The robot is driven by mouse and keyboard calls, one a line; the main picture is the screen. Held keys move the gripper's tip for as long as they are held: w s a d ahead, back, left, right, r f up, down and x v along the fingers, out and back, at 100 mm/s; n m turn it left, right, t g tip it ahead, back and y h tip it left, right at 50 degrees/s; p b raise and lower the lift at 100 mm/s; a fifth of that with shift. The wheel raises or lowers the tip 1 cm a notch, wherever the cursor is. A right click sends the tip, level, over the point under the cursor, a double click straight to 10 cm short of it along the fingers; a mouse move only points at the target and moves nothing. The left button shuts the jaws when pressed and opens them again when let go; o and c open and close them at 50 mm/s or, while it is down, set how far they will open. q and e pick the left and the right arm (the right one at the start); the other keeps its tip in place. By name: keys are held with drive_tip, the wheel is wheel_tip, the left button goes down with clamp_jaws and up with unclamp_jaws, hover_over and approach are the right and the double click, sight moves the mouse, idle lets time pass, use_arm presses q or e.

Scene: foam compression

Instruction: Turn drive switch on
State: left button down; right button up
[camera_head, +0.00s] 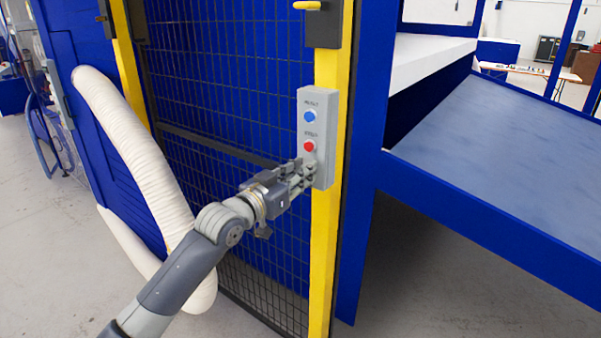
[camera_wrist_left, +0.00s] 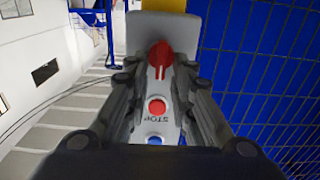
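A grey control box (camera_head: 318,120) is fixed to a yellow post. It carries a blue button (camera_head: 309,116) and a red button (camera_head: 309,146); its lower part is covered by my left gripper (camera_head: 302,174). In the left wrist view, a red rotary switch (camera_wrist_left: 160,56) sits at the far end of the box, beyond the red stop button (camera_wrist_left: 157,106) and the blue button (camera_wrist_left: 155,140). My left gripper (camera_wrist_left: 160,76) is open, with a finger on each side of the switch and visible gaps between. Whether the fingertips touch the box face is unclear. My right gripper is not in view.
A blue mesh door (camera_head: 215,110) stands left of the yellow post (camera_head: 325,240). A thick white hose (camera_head: 130,145) hangs farther left. A blue-framed sloping table (camera_head: 500,150) is on the right. The floor in front is clear.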

use_arm(q)
drive_tip(key=shift+m, duration=0.3)
drive_tip(key=shift+s+d+f+m+p, duration=0.2)
drive_tip(key=shift+d+f+m+p, duration=0.15)
drive_tip(key=shift+m, duration=2.55)
drive_tip(key=shift+s+d+f+m+p, duration=0.15)
drive_tip(key=shift+f+m+p, duration=0.25)
drive_tip(key=shift+m, duration=2.5)
drive_tip(key=shift+s+d+f+m+p, duration=0.2)
drive_tip(key=shift+m+p, duration=0.3)
drive_tip(key=shift+m, duration=2.4)
drive_tip(key=c, duration=1.7)
unclamp_jaws()
